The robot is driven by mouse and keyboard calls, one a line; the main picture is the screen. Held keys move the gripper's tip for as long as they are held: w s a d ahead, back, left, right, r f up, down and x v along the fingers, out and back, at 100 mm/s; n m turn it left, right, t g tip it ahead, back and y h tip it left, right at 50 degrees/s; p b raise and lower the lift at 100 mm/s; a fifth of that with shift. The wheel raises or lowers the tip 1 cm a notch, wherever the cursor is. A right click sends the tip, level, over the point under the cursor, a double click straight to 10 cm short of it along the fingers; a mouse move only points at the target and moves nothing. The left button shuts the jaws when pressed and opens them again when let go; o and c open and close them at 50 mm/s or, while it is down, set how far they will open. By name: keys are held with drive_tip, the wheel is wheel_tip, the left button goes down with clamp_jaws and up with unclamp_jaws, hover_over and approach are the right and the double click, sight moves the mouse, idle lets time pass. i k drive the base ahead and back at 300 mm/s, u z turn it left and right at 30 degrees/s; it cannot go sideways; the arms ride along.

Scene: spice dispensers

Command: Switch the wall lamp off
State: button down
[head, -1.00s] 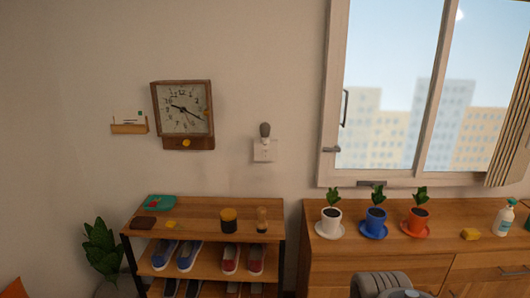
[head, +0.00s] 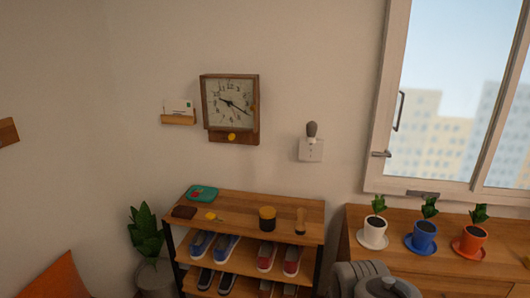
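A small fixture that looks like the wall lamp (head: 312,131) is on the wall between the clock and the window. It has a dark grey rounded top and a pale lower part, in front of a square white wall plate (head: 305,150). The top looks dark, and I see no clear glow. Any switch on it is too small to make out. My gripper is not in view; only a grey rounded part of my own arm shows at the bottom, right of centre.
A wooden shoe rack (head: 285,215) stands below the fixture, with a dark yellow-banded jar (head: 267,218) and small items on top. A wooden cabinet (head: 395,263) with potted plants stands at the right under the window. A square clock (head: 230,103) hangs left of the fixture.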

sight(310, 151)
drive_tip(key=u, duration=0.95)
drive_tip(key=i, duration=1.65)
drive_tip(key=z, duration=0.65)
drive_tip(key=i, duration=0.3)
drive_tip(key=z, duration=0.25)
